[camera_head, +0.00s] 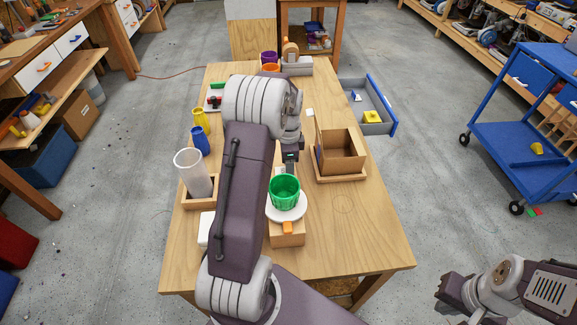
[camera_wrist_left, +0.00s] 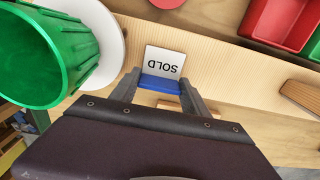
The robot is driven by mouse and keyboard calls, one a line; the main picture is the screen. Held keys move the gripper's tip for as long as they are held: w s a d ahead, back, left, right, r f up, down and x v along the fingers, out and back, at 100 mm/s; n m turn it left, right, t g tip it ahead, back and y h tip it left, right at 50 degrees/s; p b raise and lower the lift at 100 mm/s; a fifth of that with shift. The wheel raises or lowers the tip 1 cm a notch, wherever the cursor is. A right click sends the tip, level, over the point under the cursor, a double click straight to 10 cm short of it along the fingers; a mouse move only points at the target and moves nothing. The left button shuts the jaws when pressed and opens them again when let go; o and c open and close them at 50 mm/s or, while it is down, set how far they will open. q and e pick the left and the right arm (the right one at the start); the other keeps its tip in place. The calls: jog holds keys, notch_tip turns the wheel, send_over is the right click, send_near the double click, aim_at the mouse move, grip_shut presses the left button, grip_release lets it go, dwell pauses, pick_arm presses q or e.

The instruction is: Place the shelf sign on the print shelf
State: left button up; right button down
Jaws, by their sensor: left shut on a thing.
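The shelf sign (camera_wrist_left: 164,64) is a white card reading "SOLD" on a blue base. In the left wrist view the sign's base is between the fingertips of my left gripper (camera_wrist_left: 160,88), which is shut on it. The card looks upside down there. In the head view my left gripper (camera_head: 290,162) is over the table behind the green cup (camera_head: 285,192), and the sign is mostly hidden. I cannot tell for sure which surface is the print shelf. My right gripper (camera_head: 452,292) is at the lower right, off the table; its jaws are unclear.
The green cup stands on a white disc (camera_head: 298,212) above a wooden block (camera_head: 286,238). An open box (camera_head: 342,152) stands to the right, a white cylinder (camera_head: 193,172) to the left. A drawer (camera_head: 378,128) sticks out at right. The table's front right is clear.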

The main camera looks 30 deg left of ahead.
pick_arm(q)
jog(key=o, duration=1.3)
jog(key=shift+f, duration=0.1)
notch_tip(320, 180, up, 12)
jog(key=shift+r+p, duration=0.15)
jog(key=shift+p, duration=0.45)
